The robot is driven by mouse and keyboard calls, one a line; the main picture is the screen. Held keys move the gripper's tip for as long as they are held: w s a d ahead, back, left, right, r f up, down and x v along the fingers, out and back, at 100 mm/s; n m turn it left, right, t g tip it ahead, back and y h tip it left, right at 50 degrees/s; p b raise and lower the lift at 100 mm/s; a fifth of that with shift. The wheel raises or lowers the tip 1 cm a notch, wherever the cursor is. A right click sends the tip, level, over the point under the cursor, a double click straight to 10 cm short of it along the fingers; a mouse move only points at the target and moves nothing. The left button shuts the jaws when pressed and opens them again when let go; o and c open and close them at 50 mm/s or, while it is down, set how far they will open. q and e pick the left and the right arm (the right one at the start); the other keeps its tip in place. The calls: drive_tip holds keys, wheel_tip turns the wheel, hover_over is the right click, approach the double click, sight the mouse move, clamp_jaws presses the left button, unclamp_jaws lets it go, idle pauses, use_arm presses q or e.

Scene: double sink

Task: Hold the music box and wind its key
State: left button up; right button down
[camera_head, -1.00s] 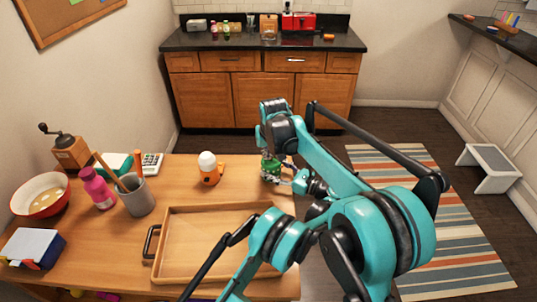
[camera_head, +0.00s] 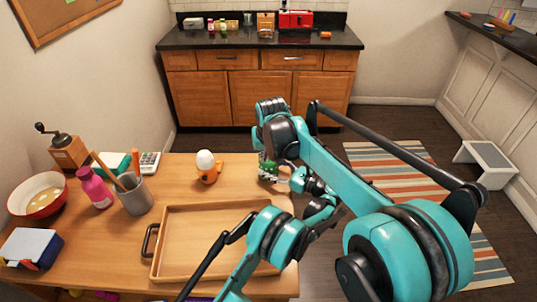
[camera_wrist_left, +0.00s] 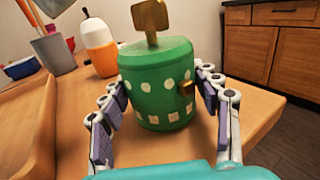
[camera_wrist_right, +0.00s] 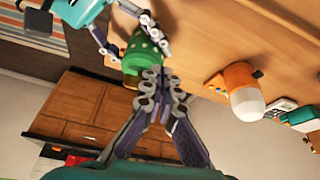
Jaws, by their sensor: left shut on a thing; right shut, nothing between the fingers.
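The green music box (camera_head: 264,167) is at the table's right edge in the head view, partly hidden by my arms. In the left wrist view it is an upright green cylinder (camera_wrist_left: 160,95) with pale dots and squares and a brass key (camera_wrist_left: 151,18) on top. My left gripper (camera_wrist_left: 163,82) is shut on its sides. It also shows around the music box in the right wrist view (camera_wrist_right: 138,50). My right gripper (camera_wrist_right: 156,82) is shut and empty, its tips close to the box in that view. Whether they touch it I cannot tell. My right arm hides this gripper in the head view.
An orange-and-white egg-shaped item (camera_head: 207,168) stands left of the music box. A wooden tray (camera_head: 205,207) lies in front. A grey utensil cup (camera_head: 136,198), pink bottle (camera_head: 95,188) and bowl (camera_head: 38,193) are farther left.

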use_arm(q)
drive_tip(key=o, duration=1.3)
use_arm(e)
drive_tip(key=v, duration=0.7)
drive_tip(key=shift+a+r, duration=0.2)
drive_tip(key=shift+a, duration=0.45)
use_arm(q)
drive_tip(key=shift+d, duration=0.1)
